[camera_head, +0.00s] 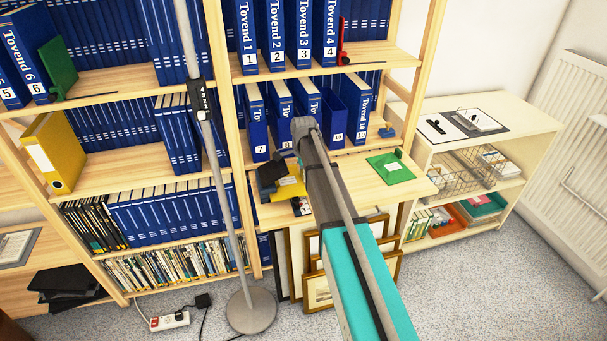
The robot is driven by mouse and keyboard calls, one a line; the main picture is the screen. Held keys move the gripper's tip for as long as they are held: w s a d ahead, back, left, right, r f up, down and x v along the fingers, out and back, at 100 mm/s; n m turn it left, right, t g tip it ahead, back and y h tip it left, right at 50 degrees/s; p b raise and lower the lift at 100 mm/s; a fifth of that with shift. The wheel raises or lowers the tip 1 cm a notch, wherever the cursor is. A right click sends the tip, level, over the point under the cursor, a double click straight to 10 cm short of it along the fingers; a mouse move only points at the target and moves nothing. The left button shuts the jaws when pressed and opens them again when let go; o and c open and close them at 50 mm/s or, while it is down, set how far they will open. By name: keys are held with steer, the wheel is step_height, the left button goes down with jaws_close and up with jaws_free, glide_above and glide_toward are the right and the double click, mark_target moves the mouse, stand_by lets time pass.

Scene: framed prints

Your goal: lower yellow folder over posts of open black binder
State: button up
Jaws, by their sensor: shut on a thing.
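The open black binder (434,126) lies flat on top of the low shelf unit at the right, with a white sheet and small metal parts showing on it. Its posts are too small to make out clearly. The yellow folder (290,188) shows in part, at the pull-out board of the middle bookcase, left of my arm. My gripper (272,174) is dark and partly hidden by my arm; it is shut on the yellow folder, well to the left of the black binder. Fingertips and most of the folder's outline are hard to tell.
Blue numbered binders (255,122) stand behind my gripper. A green plate (390,167) lies on the board to its right. A yellow binder (55,155) stands on the left shelf. A pole (219,180) rises left of my arm. Framed prints (318,291) lean below.

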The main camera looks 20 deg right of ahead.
steer(key=shift+d, duration=0.15)
steer(key=shift+d, duration=2.6)
steer(key=o, duration=1.2)
steer(key=shift+a, duration=0.15)
